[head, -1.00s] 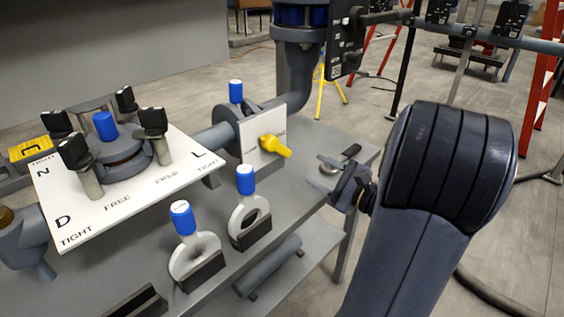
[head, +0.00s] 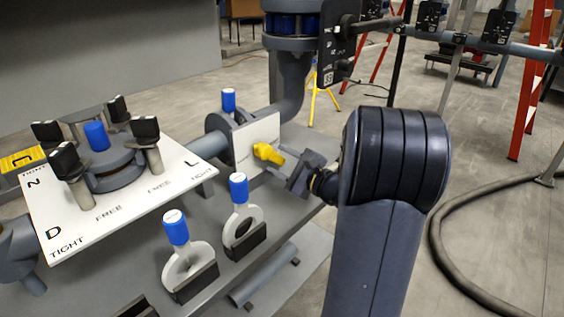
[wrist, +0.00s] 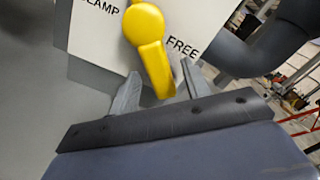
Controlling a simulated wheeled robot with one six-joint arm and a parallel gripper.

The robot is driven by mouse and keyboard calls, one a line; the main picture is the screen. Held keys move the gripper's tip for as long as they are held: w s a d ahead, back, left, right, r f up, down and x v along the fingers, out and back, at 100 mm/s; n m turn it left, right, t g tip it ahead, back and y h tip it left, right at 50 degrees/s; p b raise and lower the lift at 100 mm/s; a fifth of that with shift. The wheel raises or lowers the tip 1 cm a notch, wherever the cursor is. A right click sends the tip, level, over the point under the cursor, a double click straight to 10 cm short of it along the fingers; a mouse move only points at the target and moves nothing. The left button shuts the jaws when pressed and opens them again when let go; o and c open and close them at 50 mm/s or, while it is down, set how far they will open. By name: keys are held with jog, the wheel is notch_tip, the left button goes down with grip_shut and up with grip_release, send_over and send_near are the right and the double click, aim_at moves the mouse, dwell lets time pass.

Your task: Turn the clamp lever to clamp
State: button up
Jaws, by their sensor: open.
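The yellow clamp lever (head: 268,153) is on a white plate (head: 243,148) fixed on the pipe. In the wrist view the lever (wrist: 149,45) hangs downward with a slight lean right. The plate there reads "CLAMP" at upper left and "FREE" to the right of the lever. My gripper (wrist: 160,84) is open, with one finger on each side of the lever's lower end. I cannot tell whether either finger touches it. In the head view my gripper (head: 290,168) is just right of the lever, its fingertips partly hidden.
A white panel (head: 130,205) with black-topped clamps and a blue cap stands at left. Two blue-capped rings (head: 188,265) sit on the grey bench in front. A dark pipe (wrist: 245,50) runs beside the plate.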

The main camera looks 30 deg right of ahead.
grip_shut()
dwell(0.5)
